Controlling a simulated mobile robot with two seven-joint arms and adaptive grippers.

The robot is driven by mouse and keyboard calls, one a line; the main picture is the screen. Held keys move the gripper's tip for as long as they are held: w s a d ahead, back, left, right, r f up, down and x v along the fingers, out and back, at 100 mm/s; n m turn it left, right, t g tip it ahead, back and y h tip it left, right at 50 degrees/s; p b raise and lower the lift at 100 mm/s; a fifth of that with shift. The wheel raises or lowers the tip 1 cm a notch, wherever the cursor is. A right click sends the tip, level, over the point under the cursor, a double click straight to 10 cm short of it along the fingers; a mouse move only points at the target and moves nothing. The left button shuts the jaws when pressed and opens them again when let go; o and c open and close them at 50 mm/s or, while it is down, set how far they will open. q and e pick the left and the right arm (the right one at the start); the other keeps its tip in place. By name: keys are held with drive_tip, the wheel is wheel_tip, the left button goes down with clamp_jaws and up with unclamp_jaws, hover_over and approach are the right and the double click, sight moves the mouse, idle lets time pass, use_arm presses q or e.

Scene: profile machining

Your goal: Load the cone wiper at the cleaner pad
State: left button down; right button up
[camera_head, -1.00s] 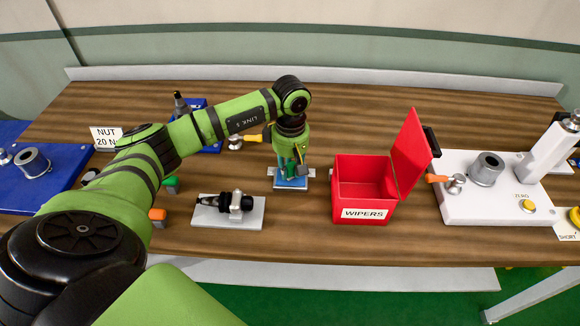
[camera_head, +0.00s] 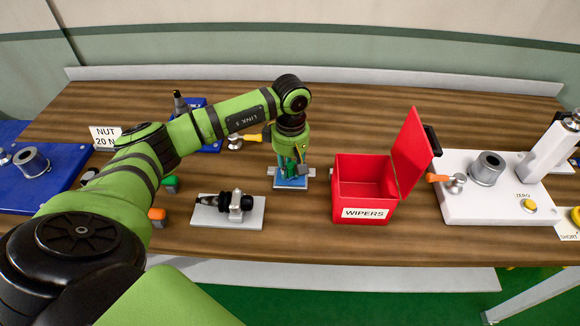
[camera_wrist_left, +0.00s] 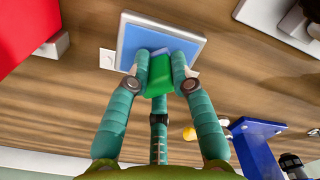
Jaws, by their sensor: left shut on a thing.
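My left gripper (camera_head: 292,172) points down over the cleaner pad (camera_head: 292,184), a blue pad on a light base in the middle of the table. In the left wrist view the gripper (camera_wrist_left: 159,72) is shut on a green piece (camera_wrist_left: 159,78), which looks like the cone wiper. The piece is at the near edge of the blue pad (camera_wrist_left: 150,38). I cannot tell whether it touches the pad, and the fingers hide part of it. My right gripper is not in view.
An open red bin labelled WIPERS (camera_head: 363,190) stands right of the pad. A tool holder on a pale plate (camera_head: 232,212) lies to the left front. A white station (camera_head: 470,205) is at the right, and a blue fixture (camera_head: 40,180) at the far left.

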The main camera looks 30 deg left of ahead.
sight(290, 165)
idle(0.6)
use_arm(q)
drive_tip(key=shift+r+p, duration=1.9)
drive_tip(key=shift+r, duration=1.55)
